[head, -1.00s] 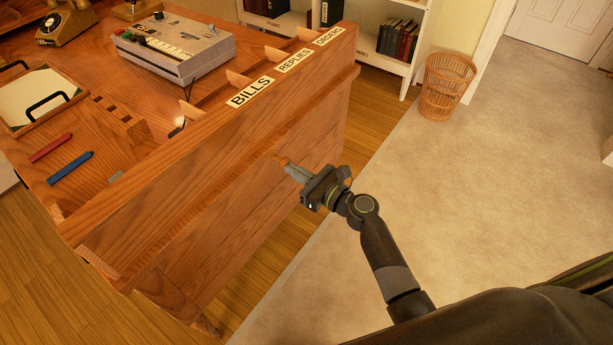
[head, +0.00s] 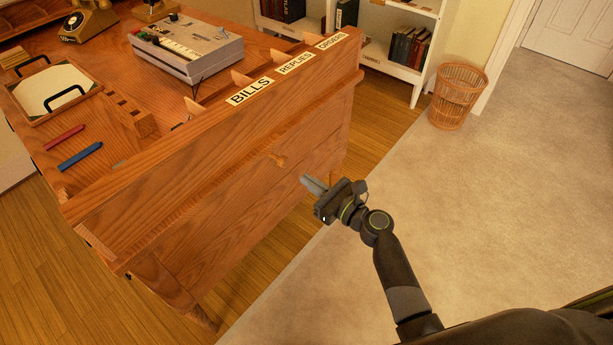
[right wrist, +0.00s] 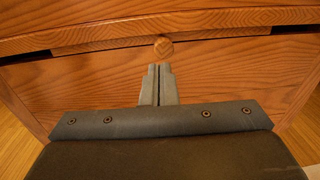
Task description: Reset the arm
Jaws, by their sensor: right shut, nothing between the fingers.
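My right gripper (head: 308,181) is shut and empty, in front of the desk's drawer side in the head view. In the right wrist view its two fingers (right wrist: 158,85) are together, pointing at the round wooden knob (right wrist: 163,48) of a drawer. My left gripper is not in view.
The wooden desk (head: 75,210) carries a grey machine (head: 187,48), a tray (head: 50,90), red (head: 64,137) and blue (head: 80,156) sticks and a telephone (head: 80,22). A wicker basket (head: 457,95) stands on the carpet. Open floor (head: 480,200) lies right of the desk.

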